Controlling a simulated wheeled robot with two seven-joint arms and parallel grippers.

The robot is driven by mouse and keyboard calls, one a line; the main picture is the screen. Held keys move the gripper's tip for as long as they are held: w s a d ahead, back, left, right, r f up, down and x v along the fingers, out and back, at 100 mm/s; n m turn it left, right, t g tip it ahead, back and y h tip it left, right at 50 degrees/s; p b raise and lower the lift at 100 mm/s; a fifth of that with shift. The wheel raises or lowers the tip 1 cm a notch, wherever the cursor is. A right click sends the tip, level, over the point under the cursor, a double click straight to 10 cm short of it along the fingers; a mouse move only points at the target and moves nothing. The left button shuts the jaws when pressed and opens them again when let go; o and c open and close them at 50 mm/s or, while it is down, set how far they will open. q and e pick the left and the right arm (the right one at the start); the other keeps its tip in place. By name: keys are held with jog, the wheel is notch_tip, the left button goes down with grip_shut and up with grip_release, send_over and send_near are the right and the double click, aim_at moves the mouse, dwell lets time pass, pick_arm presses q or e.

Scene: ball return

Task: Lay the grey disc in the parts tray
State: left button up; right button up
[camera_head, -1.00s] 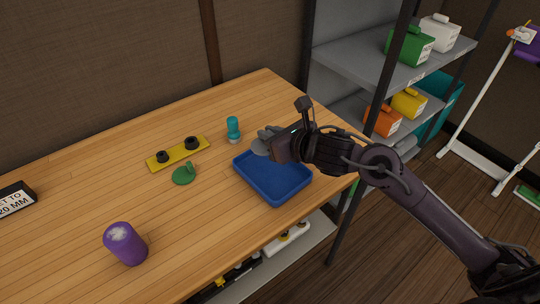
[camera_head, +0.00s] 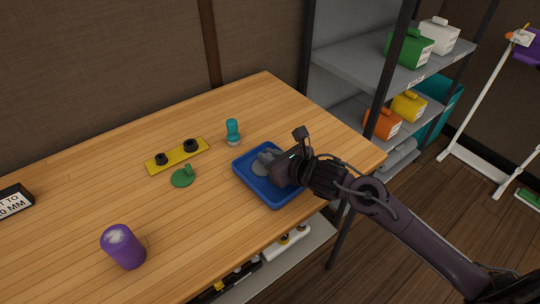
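The grey disc (camera_head: 260,170) is inside the blue parts tray (camera_head: 267,199), toward its left and back part. It looks low, at or just above the tray floor; I cannot tell whether it touches. My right gripper (camera_head: 272,162) reaches in over the tray from the right and appears shut on the disc's upper part. The fingers hide some of the disc, and the gripper and wrist cover the tray's right back part. My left gripper is not in view.
A teal knobbed piece (camera_head: 233,132) stands just behind the tray. A green disc with a knob (camera_head: 183,178) and a yellow plate with black knobs (camera_head: 177,156) lie to the left. A shelf (camera_head: 370,60) rises at the right.

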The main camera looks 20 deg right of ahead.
jog(key=o, duration=0.4)
jog(key=shift+r, duration=0.25)
jog(key=shift+s+d, duration=0.2)
jog(key=shift+s, duration=0.05)
jog(key=v, duration=0.9)
jog(key=shift+v, duration=1.2)
jog(key=shift+a+r, duration=0.1)
